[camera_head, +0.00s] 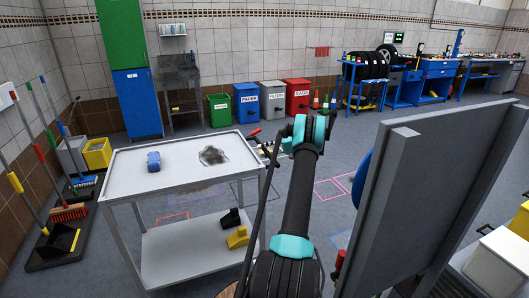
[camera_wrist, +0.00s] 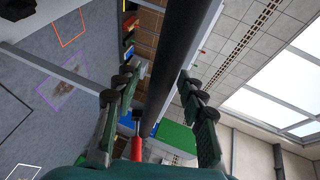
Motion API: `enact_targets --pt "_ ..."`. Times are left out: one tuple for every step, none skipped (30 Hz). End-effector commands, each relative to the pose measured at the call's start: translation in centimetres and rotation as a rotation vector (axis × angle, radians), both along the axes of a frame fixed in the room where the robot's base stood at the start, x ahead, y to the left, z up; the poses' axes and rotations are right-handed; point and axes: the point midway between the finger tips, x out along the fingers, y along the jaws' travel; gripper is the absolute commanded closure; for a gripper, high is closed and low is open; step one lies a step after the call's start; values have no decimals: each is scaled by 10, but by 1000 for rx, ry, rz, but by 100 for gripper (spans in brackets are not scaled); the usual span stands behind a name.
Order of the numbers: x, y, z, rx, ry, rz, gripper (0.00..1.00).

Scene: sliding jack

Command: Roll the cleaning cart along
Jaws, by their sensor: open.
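The cleaning cart (camera_head: 180,170) is a pale two-shelf metal trolley left of centre in the head view. A blue sponge-like block (camera_head: 153,161) and a crumpled grey rag (camera_head: 213,156) lie on its top. A black and a yellow item (camera_head: 237,238) sit on its lower shelf. My gripper (camera_wrist: 158,75) is open in the wrist view, with a dark round bar (camera_wrist: 182,45) running between its fingers. I cannot tell whether the fingers touch the bar, which looks like the cart's handle. In the head view my arm reaches to the cart's right side and mostly hides the gripper.
Brooms and a dustpan (camera_head: 60,240) stand along the left wall. Labelled bins (camera_head: 246,102) line the back wall beside a blue and green cabinet (camera_head: 137,104). A large grey panel (camera_head: 440,180) blocks the right side. Floor behind the cart looks mostly clear, with coloured outlines.

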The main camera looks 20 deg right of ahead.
Motion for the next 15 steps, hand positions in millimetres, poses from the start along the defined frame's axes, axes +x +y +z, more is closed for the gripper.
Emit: enact_targets --pt "-1 -4 1 0 -1 -2 59" --pt "-3 -6 1 0 -1 -2 59" --pt "-5 -11 2 0 0 -3 59" --pt "-6 -15 3 -1 0 -4 59" --pt "-9 -20 5 0 0 -4 59" --pt "-12 -26 6 0 -1 -3 59" --pt "-14 -31 8 0 -1 -3 59" --pt "-17 -37 9 -1 -1 -4 59" --pt "-20 -45 11 -1 -1 -4 59" --pt "-23 -50 13 0 -1 -3 59" --pt "-26 -55 14 0 -1 -3 59" --pt "-29 -63 16 -1 0 -4 59" --pt "-31 -68 18 -1 0 -4 59" --pt "-34 -73 19 -1 1 -3 59" --pt "-36 -78 20 0 0 -2 59"
